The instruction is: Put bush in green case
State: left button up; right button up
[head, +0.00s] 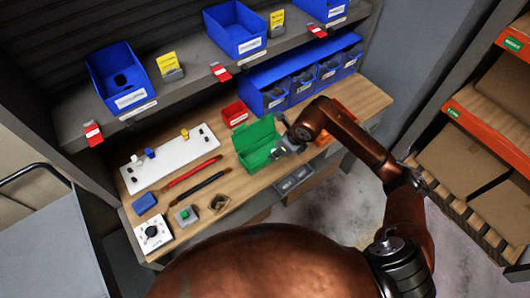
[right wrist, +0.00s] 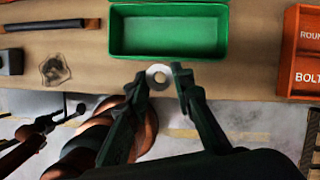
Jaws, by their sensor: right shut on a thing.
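The green case (head: 258,158) stands open on the wooden bench, its lid raised at the back. In the right wrist view the case (right wrist: 168,53) looks empty inside. My right gripper (head: 285,150) is at the case's right front side in the head view. In the right wrist view my right gripper (right wrist: 158,78) is shut on the bush (right wrist: 158,76), a small pale ring with a hole. There the bush appears just on the near side of the case's front wall, outside its opening. In the head view the bush is hard to make out.
Orange bins (right wrist: 304,70) stand right of the case. A brown hollow piece (head: 219,203), a grey box with a green button (head: 186,216) and two pen-like tools (head: 200,187) lie to its left. A small red bin (head: 236,114) and blue bins (head: 275,97) stand behind.

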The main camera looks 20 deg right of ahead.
send_over(263, 155)
jog(key=s, duration=0.2)
jog(key=f, duration=0.6)
jog(key=shift+w+d+f+p, duration=0.2)
jog(key=shift+d+f+p, duration=0.15)
jog(key=shift+f, duration=0.05)
jog(key=shift+w+a+f, duration=0.1)
jog(key=shift+w+f, duration=0.05)
jog(key=shift+f, duration=0.15)
notch_tip(263, 155, down, 3)
jog(key=shift+r+p, duration=0.15)
jog(key=shift+p, duration=0.3)
jog(key=o, duration=0.4)
jog(key=shift+f, duration=0.25)
jog(key=o, duration=0.5)
jog(key=shift+c, duration=0.2)
jog(key=shift+r, duration=0.1)
